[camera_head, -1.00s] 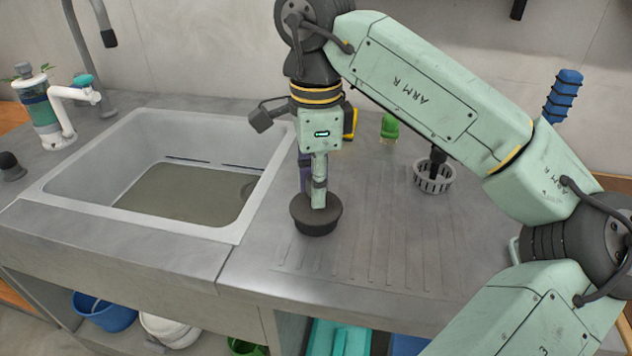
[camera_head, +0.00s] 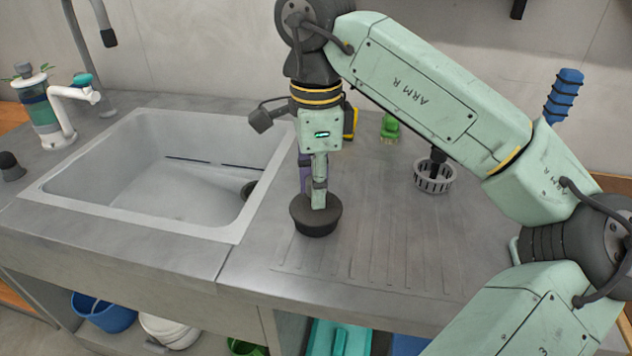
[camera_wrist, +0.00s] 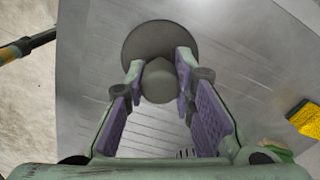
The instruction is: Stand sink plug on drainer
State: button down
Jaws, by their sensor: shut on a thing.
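The sink plug (camera_head: 316,217) is a dark grey, round, tapered stopper with its wide face up. It is upright at the left end of the ribbed drainer (camera_head: 375,262), just right of the sink. From the head view I cannot tell whether its base touches the drainer. My gripper (camera_head: 318,195) points straight down and is shut on the plug's knob. In the wrist view the plug's disc (camera_wrist: 135,42) shows beyond the fingertips, and the knob (camera_wrist: 160,82) sits between the purple pads of my gripper (camera_wrist: 159,78).
The sink basin (camera_head: 150,185) on the left is empty, with an open drain hole (camera_head: 248,189). A grey strainer basket (camera_head: 434,178) and a green-handled brush (camera_head: 390,128) stand to the right. A blue ribbed object (camera_head: 563,97) is at the back right. The front drainer is clear.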

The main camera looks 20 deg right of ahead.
jog(key=shift+f+b, duration=0.35)
jog(key=shift+f, duration=0.15)
dwell(0.4)
jog(key=c, duration=1.3)
grip_release()
jog(key=shift+r, duration=0.1)
jog(key=shift+r+p, duration=3.1)
jog(key=shift+r, duration=0.85)
jog(key=shift+f, duration=0.1)
